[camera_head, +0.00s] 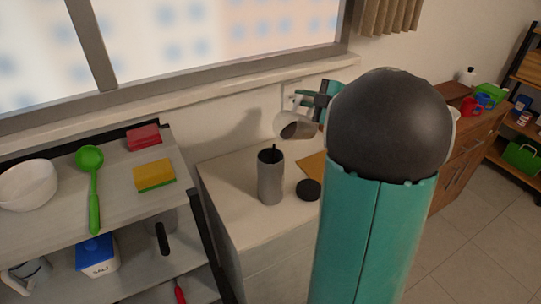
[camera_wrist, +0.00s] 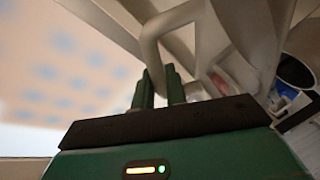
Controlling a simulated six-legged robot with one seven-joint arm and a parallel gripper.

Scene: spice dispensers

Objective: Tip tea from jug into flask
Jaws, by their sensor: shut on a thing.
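The pale jug (camera_head: 297,127) is held tilted in the head view, its mouth toward the left and brownish tea showing inside. My gripper (camera_head: 317,101) is shut on its handle, which also shows between the fingers in the wrist view (camera_wrist: 152,48). The grey flask (camera_head: 270,182) stands upright and open on the white counter, below and slightly left of the jug. A short dark streak shows just above the flask's mouth; I cannot tell for sure whether it is falling tea. The jug is apart from the flask.
A black round lid (camera_head: 308,190) lies right of the flask, near a brown board (camera_head: 313,165). The shelf at left holds a white bowl (camera_head: 28,184), green ladle (camera_head: 91,185) and sponges (camera_head: 154,176). A wall with a window (camera_head: 200,40) rises behind the counter.

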